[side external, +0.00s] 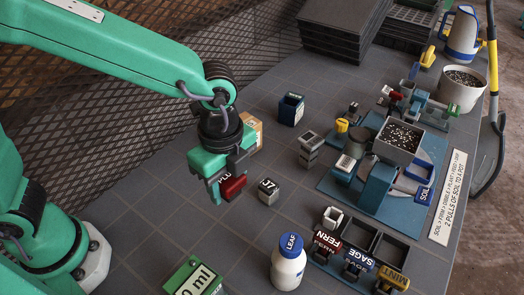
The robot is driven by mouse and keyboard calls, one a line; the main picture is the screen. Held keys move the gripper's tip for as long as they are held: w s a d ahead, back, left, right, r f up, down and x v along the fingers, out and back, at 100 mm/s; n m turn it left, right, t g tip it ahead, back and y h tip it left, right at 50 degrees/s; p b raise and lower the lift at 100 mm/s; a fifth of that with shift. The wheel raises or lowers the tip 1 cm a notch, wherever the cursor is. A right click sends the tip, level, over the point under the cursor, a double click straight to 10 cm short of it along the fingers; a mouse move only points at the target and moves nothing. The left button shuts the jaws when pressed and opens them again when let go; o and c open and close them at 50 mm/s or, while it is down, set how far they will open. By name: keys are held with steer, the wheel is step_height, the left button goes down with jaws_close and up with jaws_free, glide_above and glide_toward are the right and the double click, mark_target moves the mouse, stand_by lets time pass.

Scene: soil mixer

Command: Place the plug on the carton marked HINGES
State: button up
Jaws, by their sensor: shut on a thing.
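My gripper (224,190) is shut on a small dark red piece, which I take to be the plug (234,187). Lettering that seems to read "PLU" shows between the jaws, partly hidden by them. The gripper points down, and the plug is held above the grey tiled bench. A tan carton (256,130) stands just behind my gripper, mostly hidden by it. Its marking cannot be read, so I cannot tell whether it says HINGES.
A grey cube (268,191) stands close right of the plug. A white LEAF bottle (289,266) and green box (195,278) stand in front. A dark blue box (291,109) is behind. The mixer (376,185) and labelled bins (356,257) are right.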

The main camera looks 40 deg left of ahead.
steer(key=w+a+r, duration=0.3)
steer(key=w, duration=0.3)
steer(key=w+a+r+n, duration=0.1)
steer(key=w+a+r, duration=0.2)
steer(key=w, duration=0.3)
steer(key=shift+w+a+r, duration=0.15)
steer(key=shift+w+r, duration=0.1)
glide_toward(251, 121)
steer(key=s, duration=0.1)
steer(key=s+a+f, duration=0.2)
steer(key=s, duration=0.1)
steer(key=shift+f, duration=0.2)
steer(key=shift+f, duration=2)
steer(key=shift+f, duration=0.1)
steer(key=o, duration=1)
